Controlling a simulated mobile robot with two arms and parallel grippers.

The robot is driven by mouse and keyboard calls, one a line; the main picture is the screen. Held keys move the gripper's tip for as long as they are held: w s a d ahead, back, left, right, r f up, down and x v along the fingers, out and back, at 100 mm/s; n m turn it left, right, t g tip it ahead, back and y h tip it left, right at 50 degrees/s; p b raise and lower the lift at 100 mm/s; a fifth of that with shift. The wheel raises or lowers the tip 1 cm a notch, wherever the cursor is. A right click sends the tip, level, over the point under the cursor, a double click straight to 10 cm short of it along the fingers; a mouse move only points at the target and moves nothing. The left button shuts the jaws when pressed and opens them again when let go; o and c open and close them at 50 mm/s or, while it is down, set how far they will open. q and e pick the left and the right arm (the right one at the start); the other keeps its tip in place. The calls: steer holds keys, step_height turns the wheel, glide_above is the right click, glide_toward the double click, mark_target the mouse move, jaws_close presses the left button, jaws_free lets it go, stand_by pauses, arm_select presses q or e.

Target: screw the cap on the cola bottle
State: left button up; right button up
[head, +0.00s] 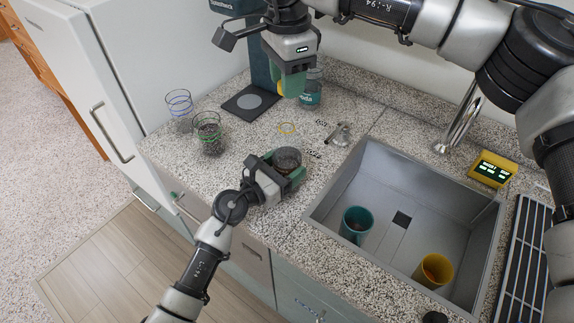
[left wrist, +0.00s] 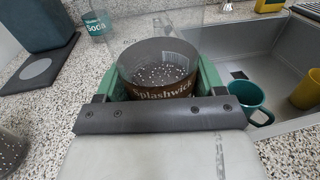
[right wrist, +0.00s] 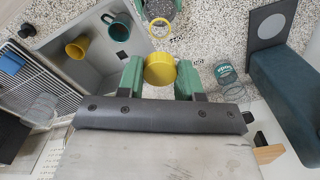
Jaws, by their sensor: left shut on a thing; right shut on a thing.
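The bottle, with a "Splashwick" label (left wrist: 165,90), is clear; speckles show through it. In the head view the bottle (head: 288,158) stands on the counter. My left gripper (head: 284,172) is shut around its lower body. A thin yellow ring (head: 287,128) appears above it, seemingly its neck; it also shows in the right wrist view (right wrist: 160,27). My right gripper (head: 289,84) is shut on a yellow cap (right wrist: 160,70), held in the air above and apart from the bottle.
A soda container (head: 312,92) and a dark square pad (head: 251,102) are behind. Two glasses (head: 208,135) stand left. A sink (head: 375,190) at right holds a teal cup (head: 355,225) and a yellow cup (head: 433,270).

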mark_target(286, 121)
arm_select(q)
steer(key=shift+c, duration=1.2)
arm_select(e)
steer(key=shift+f, duration=2.45)
steer(key=shift+a+f, duration=0.1)
steer(key=shift+f, duration=0.8)
steer(key=shift+f, duration=0.5)
